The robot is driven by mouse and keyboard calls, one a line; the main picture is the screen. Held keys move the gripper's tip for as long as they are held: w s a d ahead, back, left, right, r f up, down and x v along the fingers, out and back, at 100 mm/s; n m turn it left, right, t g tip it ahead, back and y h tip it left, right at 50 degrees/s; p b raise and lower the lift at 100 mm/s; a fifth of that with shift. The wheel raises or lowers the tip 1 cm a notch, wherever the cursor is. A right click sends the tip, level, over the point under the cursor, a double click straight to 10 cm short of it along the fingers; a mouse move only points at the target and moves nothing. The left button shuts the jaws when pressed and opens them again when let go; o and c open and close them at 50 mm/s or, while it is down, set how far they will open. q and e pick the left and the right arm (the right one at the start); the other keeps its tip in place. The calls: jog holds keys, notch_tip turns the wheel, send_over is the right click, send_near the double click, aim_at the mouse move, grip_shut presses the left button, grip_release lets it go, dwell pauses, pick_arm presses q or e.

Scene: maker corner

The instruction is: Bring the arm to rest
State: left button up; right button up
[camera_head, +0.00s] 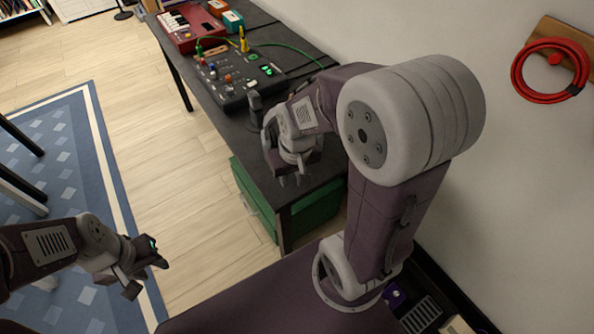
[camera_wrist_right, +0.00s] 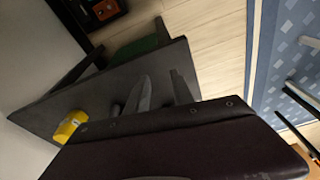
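My right arm reaches from the lower right over the dark table in the head view. In the right wrist view the fingers (camera_wrist_right: 160,92) stand apart over the dark tabletop, partly hidden by a dark part in front. My left gripper (camera_head: 146,276) is at the lower left of the head view, over the floor and rug edge. Its fingers are spread and empty.
The dark table (camera_head: 323,171) carries a synthesizer box (camera_head: 238,80) with cables and a red keyboard (camera_head: 190,27). A green drawer unit (camera_head: 318,206) stands underneath. A yellow object (camera_wrist_right: 70,127) lies on the tabletop. A red cable coil (camera_head: 517,75) hangs on the wall.

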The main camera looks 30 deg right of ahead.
jog(key=s+a+f, duration=0.3)
jog(key=s, duration=0.1)
notch_tip(320, 180, up, 12)
jog(key=p, duration=1.1)
jog(key=shift+f+n+g+p, duration=0.25)
jog(key=shift+n+g+p, duration=0.1)
jog(key=shift+n+g, duration=0.05)
jog(key=shift+d, duration=0.1)
